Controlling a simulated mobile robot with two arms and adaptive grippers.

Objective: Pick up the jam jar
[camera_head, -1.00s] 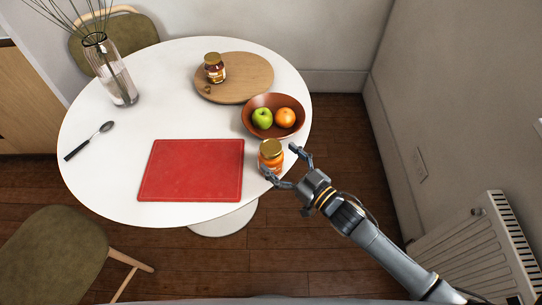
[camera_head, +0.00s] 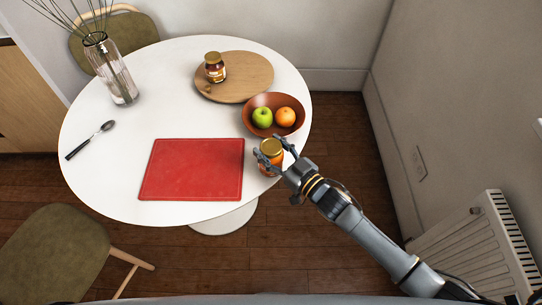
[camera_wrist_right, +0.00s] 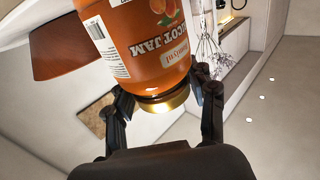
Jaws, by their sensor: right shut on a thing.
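The jam jar (camera_head: 270,155), orange with a gold lid, stands at the right edge of the white table, right of the red board. My right gripper (camera_head: 268,146) has its fingers on both sides of the jar and is shut on it. In the right wrist view the jar (camera_wrist_right: 145,45) fills the space between the fingers of the gripper (camera_wrist_right: 165,95), with its apricot jam label and gold lid showing. Whether the jar touches the table is hard to tell. A second, darker jar (camera_head: 215,70) stands on the round wooden board. My left gripper is not in view.
The white table (camera_head: 150,120) also holds a red board (camera_head: 192,170), a brown bowl (camera_head: 252,105) with an apple and an orange just behind the jar, a wooden board (camera_head: 250,78), a spoon (camera_head: 90,140) and a glass vase (camera_head: 115,78). A radiator (camera_head: 485,250) stands at the right.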

